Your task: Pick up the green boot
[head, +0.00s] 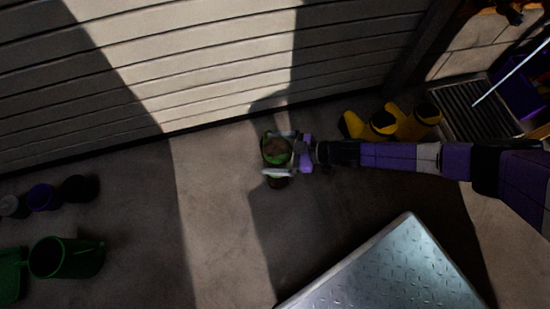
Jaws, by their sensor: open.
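The green boot (268,147) stands on the concrete floor near the slatted wall, seen from above. Its green rim and brownish opening show. A dark brownish part shows just below it, and I cannot tell whether it belongs to the boot. My gripper (278,153) reaches in from the right. It is open, with one finger on the wall side of the boot and the other on the near side. I cannot tell whether the fingers touch it. The gripper hides part of the boot.
A metal tread-plate surface (400,265) is at the bottom. A green bucket (66,258) and small dark pots (78,189) are at left. The floor between is clear. A floor grate (470,109) is at right.

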